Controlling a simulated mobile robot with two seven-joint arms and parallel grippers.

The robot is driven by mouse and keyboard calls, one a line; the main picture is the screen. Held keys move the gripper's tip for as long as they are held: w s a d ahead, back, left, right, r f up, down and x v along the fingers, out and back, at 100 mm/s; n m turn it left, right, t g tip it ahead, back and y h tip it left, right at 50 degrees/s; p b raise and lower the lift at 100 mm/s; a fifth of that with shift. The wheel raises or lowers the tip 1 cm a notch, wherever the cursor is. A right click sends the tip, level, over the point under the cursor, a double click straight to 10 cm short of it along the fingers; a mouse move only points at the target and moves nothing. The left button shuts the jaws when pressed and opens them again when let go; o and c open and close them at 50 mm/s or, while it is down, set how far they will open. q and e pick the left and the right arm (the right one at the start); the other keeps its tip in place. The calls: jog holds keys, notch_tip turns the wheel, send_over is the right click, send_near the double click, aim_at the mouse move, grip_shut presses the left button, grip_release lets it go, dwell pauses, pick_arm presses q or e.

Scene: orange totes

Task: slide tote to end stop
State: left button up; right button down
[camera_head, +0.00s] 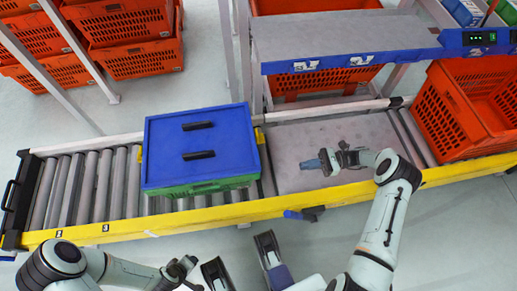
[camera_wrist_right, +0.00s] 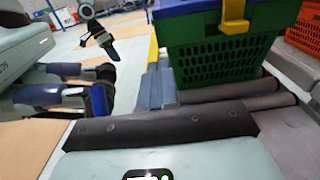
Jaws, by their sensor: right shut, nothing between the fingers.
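The tote (camera_head: 205,187) is green with a blue lid (camera_head: 200,143) that carries two black handles. It sits on the conveyor rollers, left of the middle. In the right wrist view the tote's green slatted wall (camera_wrist_right: 215,62) stands just beyond the fingers. My right gripper (camera_head: 326,162) is shut and empty, above the flat grey plate right of the tote. Its fingertips (camera_wrist_right: 160,85) point toward the tote, and a gap shows in the head view. The black end piece (camera_head: 17,205) closes the conveyor's left end. My left gripper (camera_head: 183,266) is in front of the conveyor, away from the tote; its jaws are unclear.
Bare rollers (camera_head: 88,185) lie between the tote and the left end. A yellow rail (camera_head: 240,211) runs along the front. An orange crate (camera_head: 462,115) stands on the right end. A grey-topped shelf (camera_head: 340,38) stands behind; orange totes (camera_head: 140,58) are stacked at back left.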

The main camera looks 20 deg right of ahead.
jog(key=x, duration=1.4)
jog(key=shift+w, duration=0.2)
jog(key=shift+a, duration=0.1)
